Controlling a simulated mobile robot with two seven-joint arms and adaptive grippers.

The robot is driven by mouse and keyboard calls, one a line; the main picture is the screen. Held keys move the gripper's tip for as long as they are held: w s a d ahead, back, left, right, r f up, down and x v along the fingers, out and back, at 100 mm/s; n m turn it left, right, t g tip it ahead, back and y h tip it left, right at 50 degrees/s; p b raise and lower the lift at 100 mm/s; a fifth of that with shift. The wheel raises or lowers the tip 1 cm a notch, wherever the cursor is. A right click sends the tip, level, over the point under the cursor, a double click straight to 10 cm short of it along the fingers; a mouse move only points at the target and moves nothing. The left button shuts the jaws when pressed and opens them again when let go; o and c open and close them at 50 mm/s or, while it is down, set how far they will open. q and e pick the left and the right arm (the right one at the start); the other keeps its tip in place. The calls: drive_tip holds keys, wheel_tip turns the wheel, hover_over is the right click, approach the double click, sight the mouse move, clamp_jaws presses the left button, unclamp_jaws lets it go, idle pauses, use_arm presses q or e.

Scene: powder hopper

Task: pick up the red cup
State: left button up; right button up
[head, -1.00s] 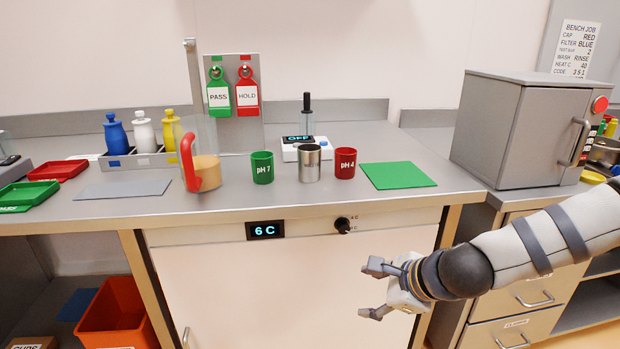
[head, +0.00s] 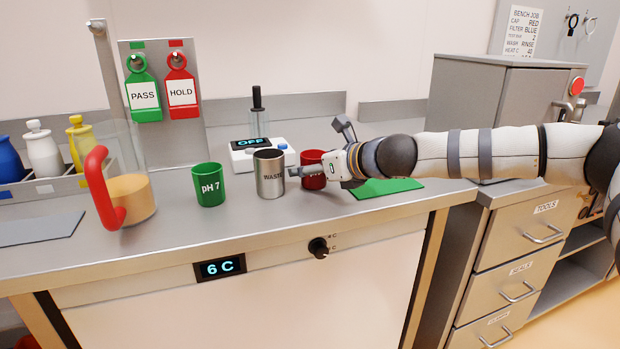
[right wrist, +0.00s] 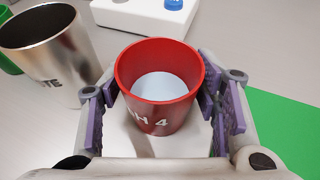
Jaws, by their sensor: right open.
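The red cup (head: 313,158), marked pH 4, stands upright on the bench and is partly hidden by my right gripper in the head view. In the right wrist view the red cup (right wrist: 160,85) holds a pale liquid and sits between the two fingers. My right gripper (head: 318,152) is open around the cup, one finger on each side. In the right wrist view the gripper (right wrist: 165,105) shows purple finger pads, with a small gap at the left; contact at the right is unclear. My left gripper is not in view.
A steel WASTE cup (head: 270,175) stands close left of the red cup, and a green pH 7 cup (head: 208,186) further left. A green mat (head: 400,188) lies to the right. A stirrer device (head: 245,158) stands behind. A red-handled jug (head: 135,195) is at the left.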

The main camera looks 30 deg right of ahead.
drive_tip(key=shift+x, duration=1)
drive_tip(key=shift+r, duration=0.15)
drive_tip(key=c, duration=1)
